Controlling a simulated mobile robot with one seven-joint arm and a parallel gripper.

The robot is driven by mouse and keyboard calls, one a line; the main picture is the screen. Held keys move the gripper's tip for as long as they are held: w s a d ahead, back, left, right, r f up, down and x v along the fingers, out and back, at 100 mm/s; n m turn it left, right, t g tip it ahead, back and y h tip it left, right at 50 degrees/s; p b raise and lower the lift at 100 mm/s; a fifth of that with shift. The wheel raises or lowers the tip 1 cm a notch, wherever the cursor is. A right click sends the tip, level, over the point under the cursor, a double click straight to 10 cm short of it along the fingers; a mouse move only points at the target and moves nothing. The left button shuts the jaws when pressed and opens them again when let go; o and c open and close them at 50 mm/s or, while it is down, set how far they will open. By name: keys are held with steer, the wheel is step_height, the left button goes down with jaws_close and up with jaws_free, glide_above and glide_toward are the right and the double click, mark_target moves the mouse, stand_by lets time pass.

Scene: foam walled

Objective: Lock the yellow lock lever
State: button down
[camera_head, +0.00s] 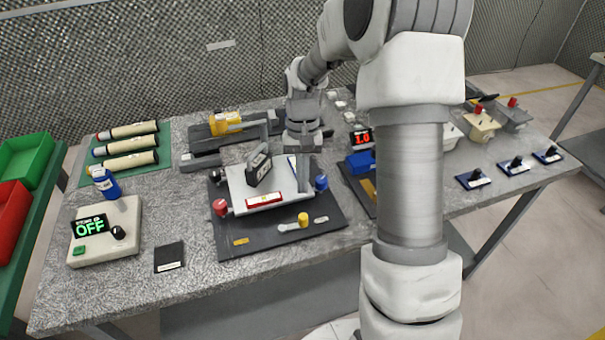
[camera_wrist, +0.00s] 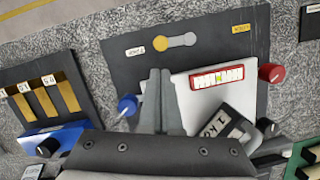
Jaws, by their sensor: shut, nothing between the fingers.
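The lock lever (camera_head: 292,225) is a short grey bar with a yellow knob (camera_head: 303,219) on the front part of a dark base plate (camera_head: 330,237). Its knob end points toward a grey label (camera_head: 321,219), away from a yellow label (camera_head: 240,241). In the wrist view the yellow knob (camera_wrist: 160,43) is beyond the fingertips, beside the pale label (camera_wrist: 134,50). The yellow label (camera_wrist: 240,28) is on the other side. My gripper (camera_wrist: 160,74) is shut and empty, apart from the lever. In the head view my gripper (camera_head: 303,174) is over the fixture's rear right part.
A control box (camera_head: 128,215) reading OFF stands left.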

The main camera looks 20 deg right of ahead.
steer(key=x, duration=0.5)
steer(key=shift+s+a+f, duration=0.1)
steer(key=shift+f, duration=0.1)
